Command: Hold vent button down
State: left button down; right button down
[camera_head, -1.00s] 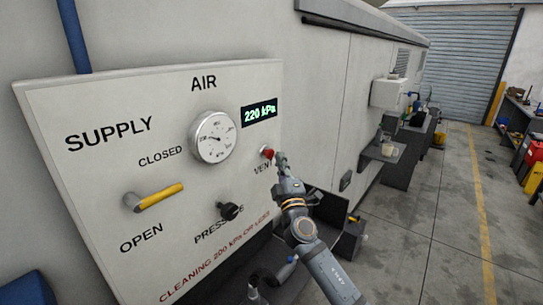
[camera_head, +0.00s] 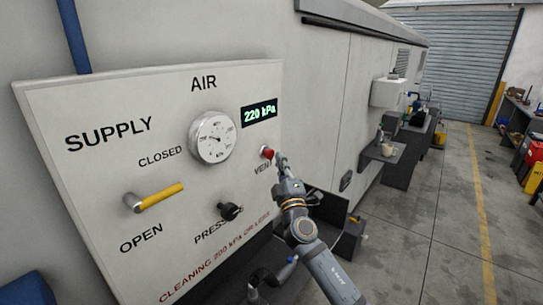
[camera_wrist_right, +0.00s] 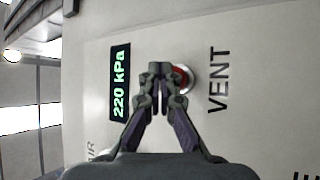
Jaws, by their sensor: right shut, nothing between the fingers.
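The red vent button (camera_head: 267,152) sits on the white air panel (camera_head: 100,110), below the green display and above the word VENT. My right gripper (camera_head: 281,158) is shut and empty, with its tips close to the right side of the button. In the right wrist view the shut fingertips (camera_wrist_right: 161,69) partly cover the red button (camera_wrist_right: 181,78). I cannot tell whether they touch it. The display (camera_head: 259,113) reads 220 kPa, and it also shows in the right wrist view (camera_wrist_right: 120,82). My left gripper is not in view.
The panel also holds a round gauge (camera_head: 212,137), a yellow supply lever (camera_head: 160,196) and a black pressure knob (camera_head: 229,211). A small shelf (camera_head: 384,151) with a cup stands farther right along the wall.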

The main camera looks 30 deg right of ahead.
jog(key=shift+w, duration=0.1)
jog(key=shift+w+a, duration=0.15)
jog(key=shift+w, duration=0.2)
jog(key=shift+w+a+b, duration=0.15)
jog(key=shift+w+b, duration=0.2)
jog(key=shift+w, duration=0.1)
dwell(0.8)
dwell(0.5)
jog(key=shift+s+d, duration=0.3)
jog(key=shift+s, duration=0.6)
jog(key=s, duration=0.1)
jog(key=s+d+b, duration=0.1)
jog(key=s, duration=0.1)
jog(key=s+d, duration=0.1)
jog(key=shift+s+b, duration=0.25)
jog(key=shift+b, duration=0.1)
